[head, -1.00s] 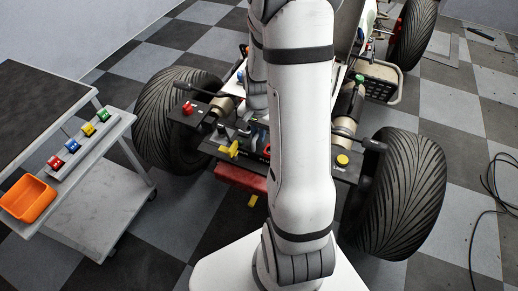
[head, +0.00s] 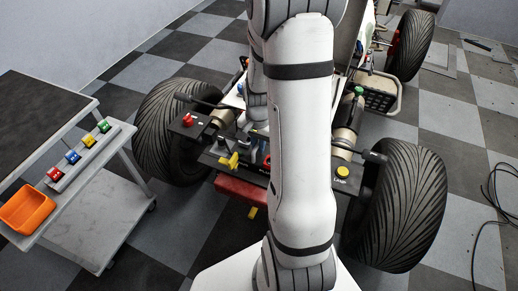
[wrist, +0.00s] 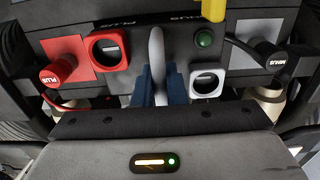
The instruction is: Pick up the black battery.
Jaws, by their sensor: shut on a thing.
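In the wrist view, my gripper (wrist: 156,88) has its blue fingers closed on a grey upright handle (wrist: 157,48) on the black battery (wrist: 120,45). The battery's dark top carries PLUS and MINUS lettering. A red-rimmed socket (wrist: 107,49) and a white-rimmed socket (wrist: 207,82) sit on either side of the handle. A red PLUS plug (wrist: 60,73) lies to the left and a black MINUS plug (wrist: 274,58) to the right. In the head view my arm hides most of the battery and the grip.
A yellow key-like handle (head: 229,162) stands near the battery area. Large tyres (head: 405,205) flank the stripped quad. A trolley at left bears an orange tray (head: 27,209) and coloured blocks (head: 73,157). A black cable (head: 490,205) lies on the floor at right.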

